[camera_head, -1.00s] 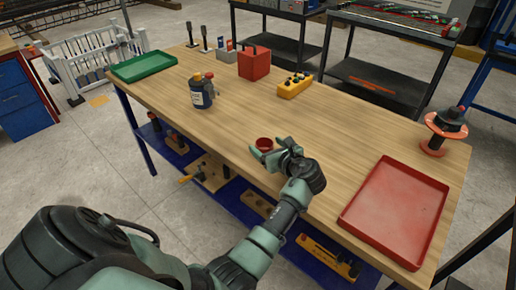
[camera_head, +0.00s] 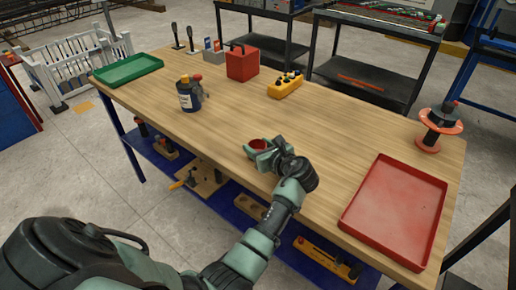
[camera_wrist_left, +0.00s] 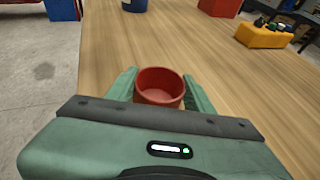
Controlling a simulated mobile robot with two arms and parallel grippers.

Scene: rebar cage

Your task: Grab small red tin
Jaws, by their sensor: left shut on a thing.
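The small red tin (camera_head: 258,144) is a round, open-topped cup near the front edge of the wooden table, left of the red tray. It also shows in the left wrist view (camera_wrist_left: 160,86), upright between the two green fingers. My left gripper (camera_head: 260,152) is shut on the tin, with one finger on each side of it. The tin's lower front is partly hidden by the gripper. Whether its base touches the table is hard to tell. My right gripper is not in view.
A red tray (camera_head: 395,207) lies at the table's right end and a green tray (camera_head: 128,69) at its far left. A dark blue bottle (camera_head: 189,95), a red box (camera_head: 242,63) and a yellow block (camera_head: 286,85) stand behind. A spool (camera_head: 438,127) stands at the right edge.

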